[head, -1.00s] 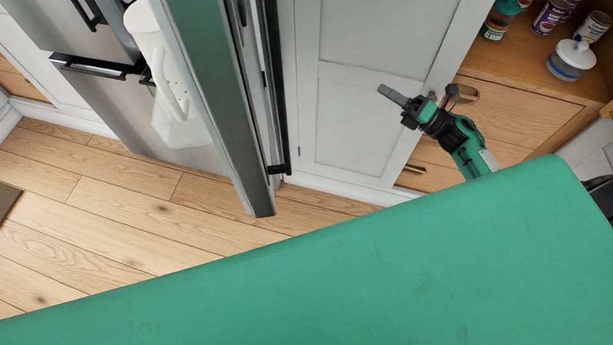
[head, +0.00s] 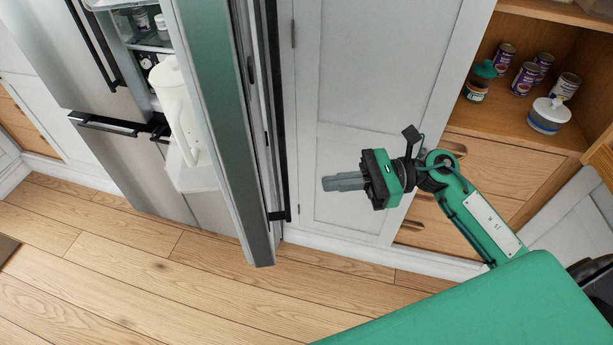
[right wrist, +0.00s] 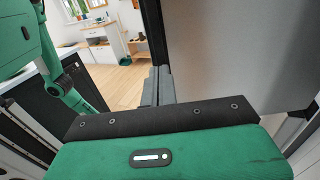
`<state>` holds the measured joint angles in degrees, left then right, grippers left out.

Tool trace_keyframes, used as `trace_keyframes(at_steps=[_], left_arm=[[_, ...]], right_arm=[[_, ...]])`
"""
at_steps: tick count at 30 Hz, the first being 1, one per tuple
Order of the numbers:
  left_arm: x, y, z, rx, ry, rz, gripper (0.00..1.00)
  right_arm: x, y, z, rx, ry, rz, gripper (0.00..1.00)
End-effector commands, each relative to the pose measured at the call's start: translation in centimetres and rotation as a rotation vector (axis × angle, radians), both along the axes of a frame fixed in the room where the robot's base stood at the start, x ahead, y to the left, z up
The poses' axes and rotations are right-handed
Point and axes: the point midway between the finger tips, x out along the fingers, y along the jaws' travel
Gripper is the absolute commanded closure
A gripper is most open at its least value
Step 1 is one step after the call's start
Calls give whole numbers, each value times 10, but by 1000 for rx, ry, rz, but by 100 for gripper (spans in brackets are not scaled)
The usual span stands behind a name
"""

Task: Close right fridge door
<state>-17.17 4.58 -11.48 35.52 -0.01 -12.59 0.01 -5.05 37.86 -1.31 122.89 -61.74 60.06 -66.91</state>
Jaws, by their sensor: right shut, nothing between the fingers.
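The right fridge door (head: 222,130) stands open in the head view, seen nearly edge-on. Its inner side, with a white jug (head: 178,105) in the door shelf, faces left. Its outer side with a long black handle (head: 277,150) faces right. My right gripper (head: 340,182) is shut and empty, right of the door on its outer side, its fingertips pointing left with a gap in the picture. In the right wrist view the gripper's fingers (right wrist: 158,86) show beside a large steel panel (right wrist: 235,50); contact cannot be told. My left gripper is not in view.
The other fridge door (head: 50,50) at the left looks closed. White cabinet doors (head: 365,80) stand behind my right gripper. An open wooden shelf (head: 500,110) holds cans and jars at the right. Wooden floor (head: 150,285) lies clear in front of the fridge.

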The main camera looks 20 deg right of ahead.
Motion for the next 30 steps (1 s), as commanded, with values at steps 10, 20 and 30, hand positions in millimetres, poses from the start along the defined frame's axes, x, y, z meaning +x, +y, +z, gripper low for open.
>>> trace_keyframes(at_steps=[10, 20, 30], left_arm=[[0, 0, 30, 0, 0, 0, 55], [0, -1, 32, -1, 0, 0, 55], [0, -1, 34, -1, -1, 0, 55]], right_arm=[[10, 51, 2, 3, 3, -2, 100], [11, 58, -1, 0, 2, -2, 100], [11, 62, 0, 2, 4, -9, 100]])
